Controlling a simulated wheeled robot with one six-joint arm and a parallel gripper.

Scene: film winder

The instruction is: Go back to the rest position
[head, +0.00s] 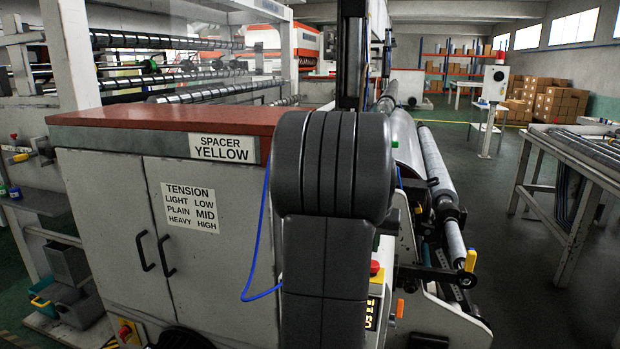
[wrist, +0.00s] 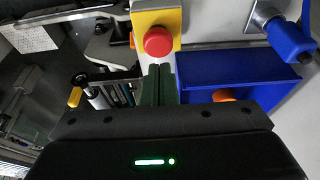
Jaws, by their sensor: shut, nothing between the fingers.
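My gripper (wrist: 160,72) shows in the wrist view. Its two dark green fingers are together, with nothing held between them. Beyond the fingertips is a red push button (wrist: 159,41) on a yellow box (wrist: 171,16); I cannot tell whether the fingertips touch it. In the head view my dark grey arm stands upright in the middle and hides part of the machine; my gripper does not show there.
The winder's white cabinet (head: 105,235) stands at the left. Metal rollers (head: 436,163) run along its right side. A work table (head: 570,160) is at the far right, with open floor between. In the wrist view a blue tray (wrist: 235,72) sits right of the fingers.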

